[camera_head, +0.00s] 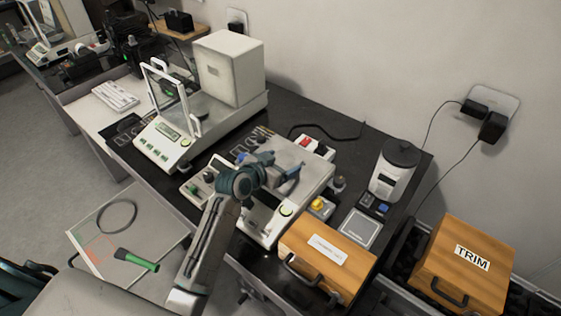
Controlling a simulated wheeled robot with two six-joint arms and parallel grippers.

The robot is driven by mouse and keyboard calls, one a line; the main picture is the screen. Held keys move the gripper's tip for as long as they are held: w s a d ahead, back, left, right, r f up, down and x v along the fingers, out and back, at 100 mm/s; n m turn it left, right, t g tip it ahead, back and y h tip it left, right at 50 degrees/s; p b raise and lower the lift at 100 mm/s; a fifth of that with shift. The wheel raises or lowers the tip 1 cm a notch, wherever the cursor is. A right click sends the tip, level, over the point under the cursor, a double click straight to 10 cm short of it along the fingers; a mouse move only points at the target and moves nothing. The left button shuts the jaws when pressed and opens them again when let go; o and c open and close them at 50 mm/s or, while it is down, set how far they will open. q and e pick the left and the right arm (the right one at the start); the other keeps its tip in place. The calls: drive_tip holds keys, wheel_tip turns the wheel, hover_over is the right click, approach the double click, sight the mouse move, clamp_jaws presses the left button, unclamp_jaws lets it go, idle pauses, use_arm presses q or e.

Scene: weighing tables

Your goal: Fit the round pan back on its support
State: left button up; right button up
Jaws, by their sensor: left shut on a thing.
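My left arm comes up from the bottom middle, and its gripper (289,178) is over the low balance (263,219) on the dark table. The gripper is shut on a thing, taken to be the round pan. The pan is hidden behind the jaws and wrist, so I cannot tell its tilt or whether it touches the balance. The pan support is hidden there too. My right gripper is not in view.
A larger balance with an open glass frame (167,95) stands left. A lidded grey jar (395,168), small scale (360,231) and wooden box (326,258) crowd the right. The TRIM box (463,262) is farther right. A dark ring (117,216) lies on a low pale surface.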

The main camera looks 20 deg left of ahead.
use_arm(q)
drive_tip(key=o, duration=1)
drive_tip(key=shift+c, duration=0.2)
drive_tip(key=b+v, duration=0.2)
drive_tip(key=v, duration=0.8)
drive_tip(key=shift+a, duration=0.1)
drive_tip(key=shift+s+r, duration=0.25)
drive_tip(key=shift+s, duration=0.1)
